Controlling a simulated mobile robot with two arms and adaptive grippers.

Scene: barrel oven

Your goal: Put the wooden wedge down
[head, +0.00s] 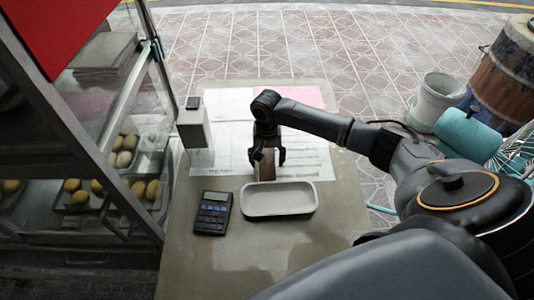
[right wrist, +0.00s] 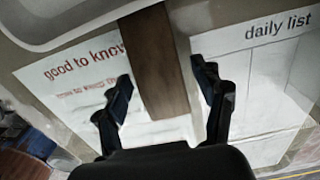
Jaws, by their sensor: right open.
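The wooden wedge (right wrist: 158,65) is a brown block seen between the two open fingers of my right gripper (right wrist: 165,95) in the right wrist view, with a gap on each side. In the head view the wedge (head: 266,164) shows between the fingers of my right gripper (head: 267,160), just behind the white tray, over the papers on the table. The gripper points down. I cannot tell exactly how the wedge's underside meets the paper. My left gripper is not in view.
The white tray (head: 278,210) stands empty in front of the wedge. A calculator (head: 213,212) lies to its left. A pale box (head: 194,128) stands at the table's left, next to a glass case (head: 112,120) with rolls. The table's front (head: 225,265) is clear.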

